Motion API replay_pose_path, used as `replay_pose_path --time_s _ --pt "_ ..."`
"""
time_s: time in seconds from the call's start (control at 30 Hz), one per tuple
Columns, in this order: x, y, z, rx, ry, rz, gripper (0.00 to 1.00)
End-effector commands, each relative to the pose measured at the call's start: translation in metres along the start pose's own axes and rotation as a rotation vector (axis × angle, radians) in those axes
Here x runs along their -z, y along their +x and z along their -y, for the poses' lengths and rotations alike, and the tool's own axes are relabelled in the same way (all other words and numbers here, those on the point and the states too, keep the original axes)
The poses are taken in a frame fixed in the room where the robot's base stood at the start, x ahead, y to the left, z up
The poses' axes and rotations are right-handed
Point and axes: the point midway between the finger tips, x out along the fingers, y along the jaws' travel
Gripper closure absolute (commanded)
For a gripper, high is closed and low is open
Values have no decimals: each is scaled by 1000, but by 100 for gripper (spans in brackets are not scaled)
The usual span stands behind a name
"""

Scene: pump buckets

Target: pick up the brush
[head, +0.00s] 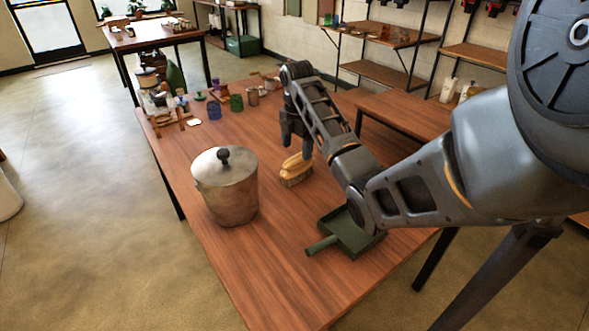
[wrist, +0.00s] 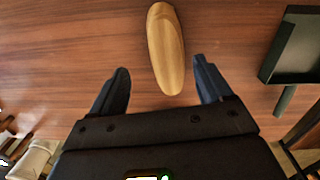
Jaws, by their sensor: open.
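The brush (head: 297,169) has a tan wooden back and lies on the wooden table, bristles down, between the lidded pot and the green dustpan. In the wrist view the brush (wrist: 166,48) is an upright oval, its near end reaching toward the gap between the fingers. My gripper (head: 296,148) points down just above and behind the brush in the head view. In the wrist view my gripper (wrist: 163,84) is open, one finger on each side, with nothing held. I cannot tell the exact height above the brush.
A metal pot (head: 228,190) with a black-knobbed lid stands left of the brush. A green dustpan (head: 350,238) lies to the right, its handle toward the front; it also shows in the wrist view (wrist: 292,50). Several small cups and jars stand at the table's far end.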

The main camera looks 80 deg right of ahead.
Motion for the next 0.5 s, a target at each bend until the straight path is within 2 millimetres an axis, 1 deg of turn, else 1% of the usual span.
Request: replay_pose_path --time_s 0.03,0.13,0.47,0.5 --pt "-3 0 7 18 0 -13 21" --pt "-5 5 13 35 -5 -27 21" --pt "-1 36 12 36 -4 -27 21" --pt "0 42 12 37 -4 -27 21"
